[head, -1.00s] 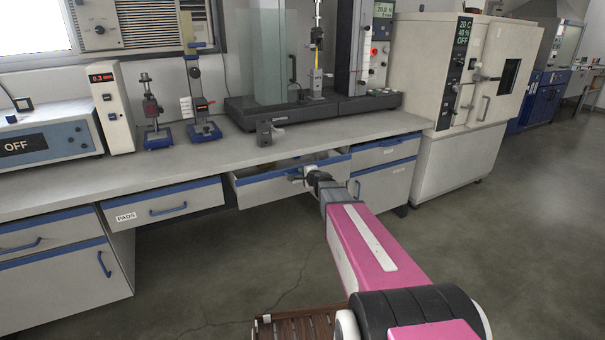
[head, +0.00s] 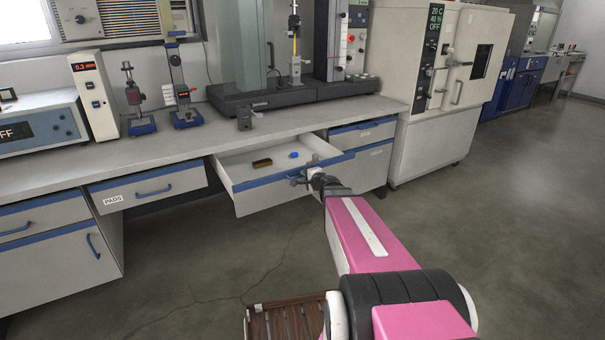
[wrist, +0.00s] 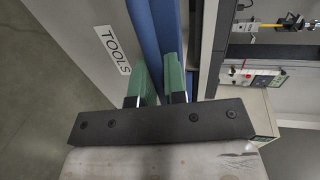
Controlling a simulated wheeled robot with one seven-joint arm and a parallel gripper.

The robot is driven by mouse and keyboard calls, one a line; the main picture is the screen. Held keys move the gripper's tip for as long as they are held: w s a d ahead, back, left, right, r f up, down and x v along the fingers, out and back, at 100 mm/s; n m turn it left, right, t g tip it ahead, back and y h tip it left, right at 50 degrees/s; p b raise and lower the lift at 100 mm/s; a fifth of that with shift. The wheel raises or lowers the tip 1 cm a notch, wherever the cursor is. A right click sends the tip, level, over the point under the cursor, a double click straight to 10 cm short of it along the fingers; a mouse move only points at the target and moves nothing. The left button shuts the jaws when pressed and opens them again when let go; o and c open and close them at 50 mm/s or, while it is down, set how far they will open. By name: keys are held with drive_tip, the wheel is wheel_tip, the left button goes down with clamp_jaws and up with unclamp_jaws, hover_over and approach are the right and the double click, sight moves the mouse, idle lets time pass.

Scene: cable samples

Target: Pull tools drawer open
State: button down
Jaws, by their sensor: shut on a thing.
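The tools drawer (head: 292,185) is pulled out from under the bench, with its inside showing. A brown block (head: 262,163) and a small blue thing (head: 294,155) lie in it. Its front carries a blue strip and, in the wrist view, a label reading TOOLS (wrist: 111,50). The blue handle (wrist: 156,35) runs up between my gripper's green fingers in the wrist view. My gripper (head: 312,174) is shut on the handle at the drawer's right part. The exact contact is partly hidden by the gripper body.
A closed cabinet (head: 362,158) stands to the right, beside the large white chamber (head: 420,90). The grey bench (head: 190,145) holds instruments. The floor (head: 210,270) before the drawers is open; a brown slatted surface (head: 290,318) shows at the bottom.

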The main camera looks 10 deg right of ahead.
drive_tip(key=shift+s, duration=0.1)
drive_tip(key=c, duration=1.2)
unclamp_jaws()
drive_tip(key=v, duration=1)
drive_tip(key=shift+s, duration=0.35)
drive_tip(key=shift+d, duration=0.1)
